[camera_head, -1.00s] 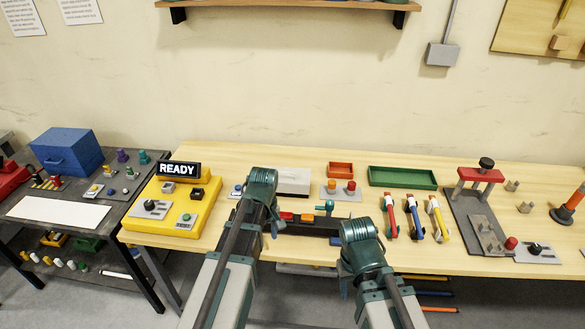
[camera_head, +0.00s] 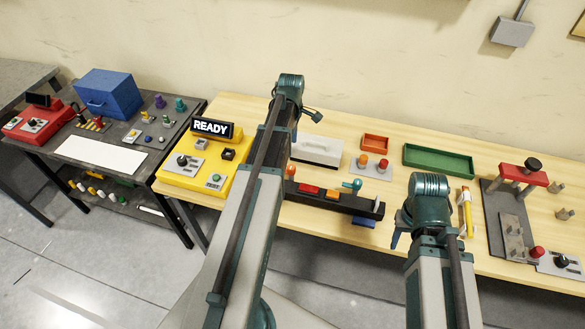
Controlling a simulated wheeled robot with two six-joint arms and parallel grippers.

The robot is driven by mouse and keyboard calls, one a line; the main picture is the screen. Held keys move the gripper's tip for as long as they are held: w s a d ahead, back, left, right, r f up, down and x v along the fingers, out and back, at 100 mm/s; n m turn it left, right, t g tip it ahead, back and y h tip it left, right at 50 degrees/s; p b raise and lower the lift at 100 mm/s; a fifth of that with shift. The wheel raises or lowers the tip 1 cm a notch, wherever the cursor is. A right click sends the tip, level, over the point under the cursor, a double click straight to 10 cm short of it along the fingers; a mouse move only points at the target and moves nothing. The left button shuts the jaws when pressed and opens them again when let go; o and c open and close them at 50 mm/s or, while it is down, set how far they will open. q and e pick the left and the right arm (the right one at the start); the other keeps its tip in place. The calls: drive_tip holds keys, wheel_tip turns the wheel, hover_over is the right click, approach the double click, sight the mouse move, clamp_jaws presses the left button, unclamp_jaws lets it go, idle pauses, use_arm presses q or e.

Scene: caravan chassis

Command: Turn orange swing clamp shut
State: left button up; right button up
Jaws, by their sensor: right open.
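A long dark fixture (camera_head: 363,206) lies along the front of the wooden table. It carries a red piece (camera_head: 309,190), an orange piece (camera_head: 333,194) and a teal knob (camera_head: 352,185). The orange piece looks like the swing clamp, but it is too small to tell how far it is turned. My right gripper (camera_head: 395,238) is open and empty, right of the fixture near the table's front edge. My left arm rises across the fixture's left end and hides part of it. My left gripper (camera_head: 312,116) is small at the wrist; its jaws cannot be made out.
A yellow console (camera_head: 206,177) with a READY sign (camera_head: 212,128) stands on the left. A white-grey block (camera_head: 316,150), an orange tray (camera_head: 375,142) and a green tray (camera_head: 438,161) sit behind the fixture. A yellow-handled tool (camera_head: 465,208) and a red-topped press (camera_head: 522,174) stand right.

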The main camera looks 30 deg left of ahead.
sight(291, 166)
use_arm(q)
wheel_tip(291, 166, down, 13)
drive_tip(key=b, duration=1.2)
drive_tip(key=shift+r, duration=0.2)
clamp_jaws()
